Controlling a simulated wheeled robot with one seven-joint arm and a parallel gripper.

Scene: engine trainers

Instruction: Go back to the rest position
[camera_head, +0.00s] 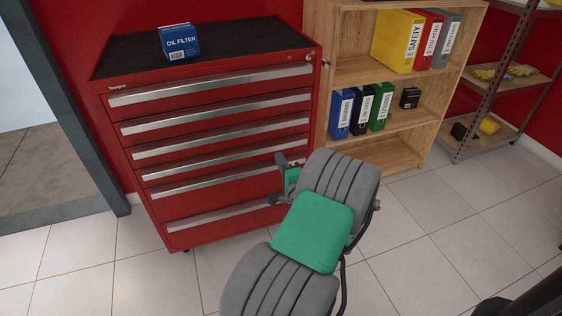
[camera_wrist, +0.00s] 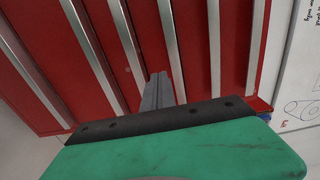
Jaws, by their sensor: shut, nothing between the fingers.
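My gripper (camera_wrist: 158,88) shows in the wrist view with its grey fingers together and nothing between them. They point at the red front of a tool cabinet (camera_head: 190,168), whose metal drawer handles run across that view. The cabinet also shows in the wrist view (camera_wrist: 142,38). In the head view my grey and green arm reaches up from the bottom middle, and its hand end is small and partly hidden in front of the cabinet's lower right side. Whether the fingers touch the cabinet cannot be told.
A blue oil filter box (camera_head: 179,42) sits on the cabinet's black top. A wooden shelf (camera_head: 398,142) with several binders stands to the right, and a metal rack (camera_head: 483,92) beyond it. The tiled floor is open at left and right.

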